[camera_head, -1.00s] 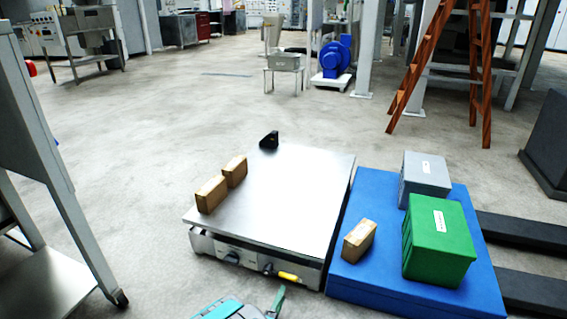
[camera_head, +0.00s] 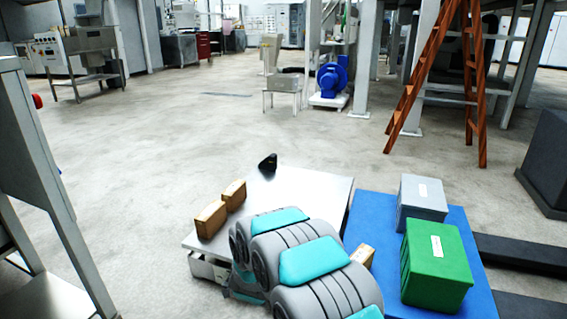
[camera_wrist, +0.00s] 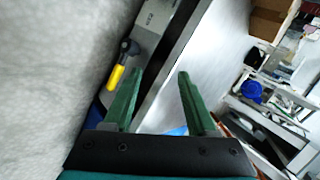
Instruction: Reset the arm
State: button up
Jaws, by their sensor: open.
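My gripper shows in the wrist view (camera_wrist: 158,88) with its two green fingers apart and nothing between them. Past the fingers, the wrist view shows the front edge of the steel-topped roller sheeter with its yellow-handled lever (camera_wrist: 115,78). In the head view my grey and teal arm covers the front right of the sheeter (camera_head: 285,195), and my gripper is hidden there. Two cardboard-brown boxes (camera_head: 211,219) (camera_head: 233,194) stand on the left side of the steel top. Another brown box (camera_head: 363,255) on the blue platform is partly hidden behind my arm.
A blue platform (camera_head: 380,212) right of the sheeter bears a green box (camera_head: 437,265) and a grey box (camera_head: 423,199). A steel table frame (camera_head: 45,170) stands at the left. An orange ladder (camera_head: 412,90) stands behind.

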jog(key=s+d+r+n+g+y+p, duration=0.1)
jog(key=s+d+r+n+g+p, duration=0.25)
jog(key=s+r, duration=0.65)
jog(key=s+d+r+n+g+y, duration=0.15)
jog(key=s+d+r+n, duration=0.4)
jog(key=r, duration=0.55)
jog(key=s+d+r+n+g+h, duration=0.1)
jog(key=s+d+r+n+g, duration=0.1)
jog(key=s, duration=0.8)
jog(key=s+d+r+n+g+h+p, duration=0.1)
jog(key=s+d+r, duration=0.4)
jog(key=s, duration=0.6)
jog(key=s+d+r+n+g+h+p, duration=0.1)
jog(key=s+d+r+n+g, duration=0.1)
jog(key=s+d, duration=0.5)
jog(key=s+r+n, duration=0.1)
jog(key=s+r, duration=0.1)
jog(key=s, duration=0.1)
jog(key=shift+s+n+g, duration=0.3)
jog(key=shift+n, duration=0.1)
